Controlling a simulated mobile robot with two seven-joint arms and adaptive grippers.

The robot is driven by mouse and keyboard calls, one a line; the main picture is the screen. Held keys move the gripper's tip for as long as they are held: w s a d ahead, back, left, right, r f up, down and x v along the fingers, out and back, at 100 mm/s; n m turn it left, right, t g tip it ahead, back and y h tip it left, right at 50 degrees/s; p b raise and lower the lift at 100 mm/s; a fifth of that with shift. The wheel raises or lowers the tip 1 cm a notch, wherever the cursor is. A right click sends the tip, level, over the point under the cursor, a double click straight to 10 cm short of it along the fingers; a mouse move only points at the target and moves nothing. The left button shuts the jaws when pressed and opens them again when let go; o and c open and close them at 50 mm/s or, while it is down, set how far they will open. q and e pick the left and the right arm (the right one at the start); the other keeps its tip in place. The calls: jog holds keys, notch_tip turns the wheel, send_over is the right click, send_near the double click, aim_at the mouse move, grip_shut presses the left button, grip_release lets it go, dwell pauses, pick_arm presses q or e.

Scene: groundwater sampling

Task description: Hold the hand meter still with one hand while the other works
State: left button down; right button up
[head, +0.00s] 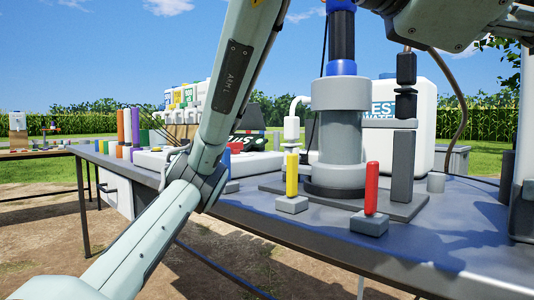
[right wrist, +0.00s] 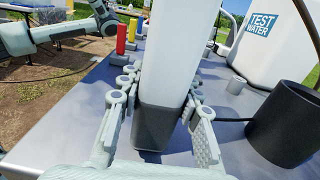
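In the right wrist view a tall white upright body with a dark grey foot (right wrist: 163,110) stands between the fingers of my right gripper (right wrist: 162,92). One pale finger is on each side of it. The body hides part of the fingertips, so I cannot tell whether they press on it. I cannot tell for sure whether this body is the hand meter. What looks like the same body is cut off at the right edge of the head view (head: 513,150). My left arm crosses the head view and shows top left in the right wrist view. My left gripper is not in view.
The grey table (head: 440,235) carries a grey pump-like cylinder (head: 339,140), a yellow stick (head: 292,175), a red stick (head: 371,188) and a white "TEST WATER" tank (head: 425,110). A black cylinder (right wrist: 285,125) stands right of my right gripper. The table's front right is clear.

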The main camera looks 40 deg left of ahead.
jog(key=o, duration=0.5)
jog(key=shift+d, duration=0.1)
